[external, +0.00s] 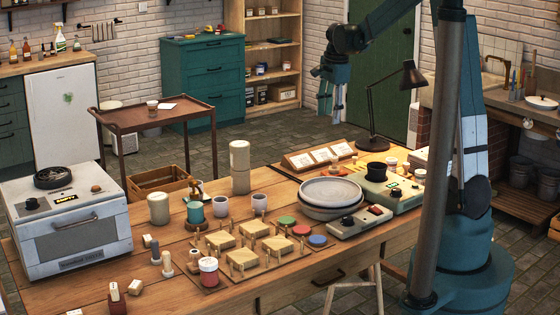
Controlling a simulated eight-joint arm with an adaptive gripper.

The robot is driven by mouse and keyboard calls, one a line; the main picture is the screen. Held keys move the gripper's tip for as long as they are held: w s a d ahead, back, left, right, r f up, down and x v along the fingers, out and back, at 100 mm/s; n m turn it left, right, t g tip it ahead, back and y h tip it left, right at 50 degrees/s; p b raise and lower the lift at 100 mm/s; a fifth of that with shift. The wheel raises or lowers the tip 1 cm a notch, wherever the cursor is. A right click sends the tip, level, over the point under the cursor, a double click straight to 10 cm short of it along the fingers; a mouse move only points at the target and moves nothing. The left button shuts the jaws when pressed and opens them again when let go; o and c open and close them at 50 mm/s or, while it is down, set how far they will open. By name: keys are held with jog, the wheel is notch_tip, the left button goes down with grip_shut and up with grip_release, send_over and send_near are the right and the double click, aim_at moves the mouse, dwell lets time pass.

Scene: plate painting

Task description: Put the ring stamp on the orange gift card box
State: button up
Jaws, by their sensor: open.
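My gripper (331,116) hangs high above the back of the table, fingers down, open and empty. It is well apart from everything on the tabletop. I cannot make out an orange gift card box for certain in this view.
Wooden plate stands (254,228) and coloured paint discs (318,240) fill the middle of the wooden table. Stacked grey plates (331,192), a green machine (405,196) and a black lamp (391,100) stand right. A white kiln (68,222) takes the left end; the front edge has free room.

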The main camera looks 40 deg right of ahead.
jog(key=s+a+r+n+t, duration=0.1)
jog(key=s+a+r+n, duration=0.4)
jog(key=s, duration=0.3)
jog(key=s+a+r+n+t, duration=0.1)
jog(key=s+a+r+n, duration=0.3)
jog(key=s+a, duration=0.35)
jog(key=s+a+f+n+t, duration=0.1)
jog(key=s+a+n, duration=0.2)
jog(key=s+n, duration=0.2)
jog(key=s+a+f+n+t, duration=0.2)
jog(key=s+a+n, duration=0.2)
jog(key=s, duration=0.8)
jog(key=shift+s+n+y, duration=0.3)
jog(key=shift+n, duration=0.6)
